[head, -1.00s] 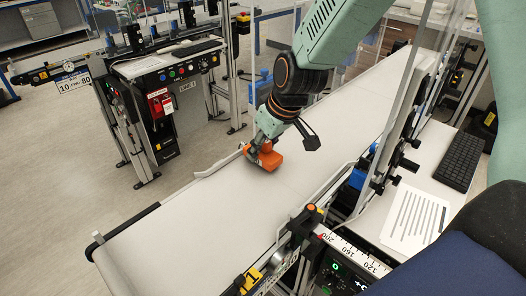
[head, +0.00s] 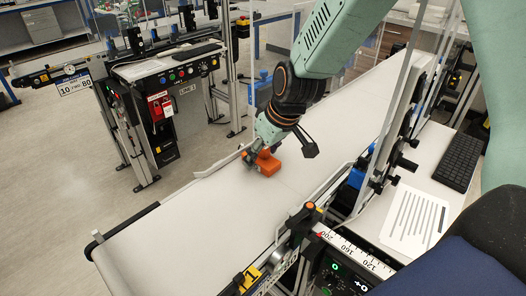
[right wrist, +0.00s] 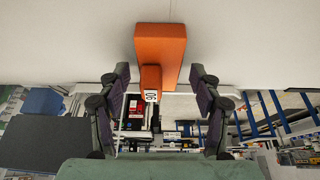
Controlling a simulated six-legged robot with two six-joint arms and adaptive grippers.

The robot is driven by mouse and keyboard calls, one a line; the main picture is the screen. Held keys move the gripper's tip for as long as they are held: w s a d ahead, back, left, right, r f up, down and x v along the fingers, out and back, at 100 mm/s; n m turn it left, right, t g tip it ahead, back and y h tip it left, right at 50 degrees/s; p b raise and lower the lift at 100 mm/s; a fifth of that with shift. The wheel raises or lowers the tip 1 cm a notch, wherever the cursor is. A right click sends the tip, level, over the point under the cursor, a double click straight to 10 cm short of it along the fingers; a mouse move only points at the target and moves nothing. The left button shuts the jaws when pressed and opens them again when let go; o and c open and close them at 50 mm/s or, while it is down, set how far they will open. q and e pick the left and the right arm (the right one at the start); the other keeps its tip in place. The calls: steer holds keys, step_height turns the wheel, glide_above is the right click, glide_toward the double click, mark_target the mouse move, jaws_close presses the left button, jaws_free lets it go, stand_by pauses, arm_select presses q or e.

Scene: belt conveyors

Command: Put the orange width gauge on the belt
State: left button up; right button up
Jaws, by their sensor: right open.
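The orange width gauge (head: 268,163) rests on the pale belt (head: 210,208), near its far-left edge rail. In the right wrist view the gauge (right wrist: 160,55) is an orange block with a narrower part bearing a small white label marked with digits. My right gripper (head: 255,150) is just beyond the gauge, low over the belt edge. In the right wrist view the right gripper (right wrist: 157,80) is open, with a finger on each side of the gauge's narrow part and a gap on both sides. My left gripper is not in view.
A metal guide rail (head: 218,166) runs along the belt's far edge. A ruler scale (head: 355,250) and control panel stand at the near side. A keyboard (head: 458,162) and a printed sheet (head: 414,217) lie at right. The belt's near-left stretch is clear.

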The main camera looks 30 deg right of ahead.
mark_target(270, 163)
steer(key=shift+w, duration=0.15)
steer(key=shift+r, duration=0.2)
steer(key=p+v, duration=0.3)
steer(key=v, duration=0.3)
steer(key=shift+s+r, duration=0.25)
steer(key=v, duration=0.5)
steer(key=shift+s+d+r, duration=0.1)
steer(key=shift+d+r, duration=0.05)
steer(key=shift+w, duration=0.2)
